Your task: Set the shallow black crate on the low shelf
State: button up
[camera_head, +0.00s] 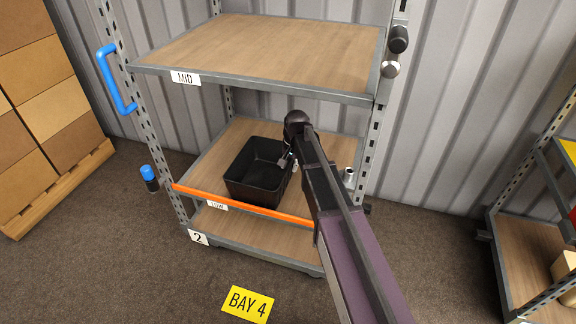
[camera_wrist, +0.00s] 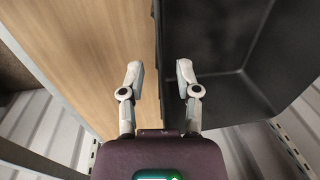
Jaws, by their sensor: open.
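The shallow black crate (camera_head: 257,174) rests on the low shelf (camera_head: 214,160), behind the orange front lip with the "LOW" label. It looks empty and upright. In the wrist view the crate (camera_wrist: 225,45) fills the upper right and the bare wood of the low shelf (camera_wrist: 95,50) lies to its left. My gripper (camera_wrist: 160,80) is open, with one finger over the wood side and the other at the crate's side, near its wall. I cannot tell whether the fingers touch the crate. In the head view my gripper (camera_head: 286,160) is at the crate's right side, partly hidden by my arm.
The mid shelf (camera_head: 265,50) hangs above the low one. A small metallic object (camera_head: 348,175) stands right of my arm. A blue handle (camera_head: 112,78) sits on the left upright. Stacked boxes (camera_head: 45,120) stand left, another rack (camera_head: 530,240) right.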

notch_tip(320, 180, up, 7)
jog(key=p, duration=0.6)
jog(key=shift+s+d, duration=0.15)
jog(key=shift+d, duration=0.25)
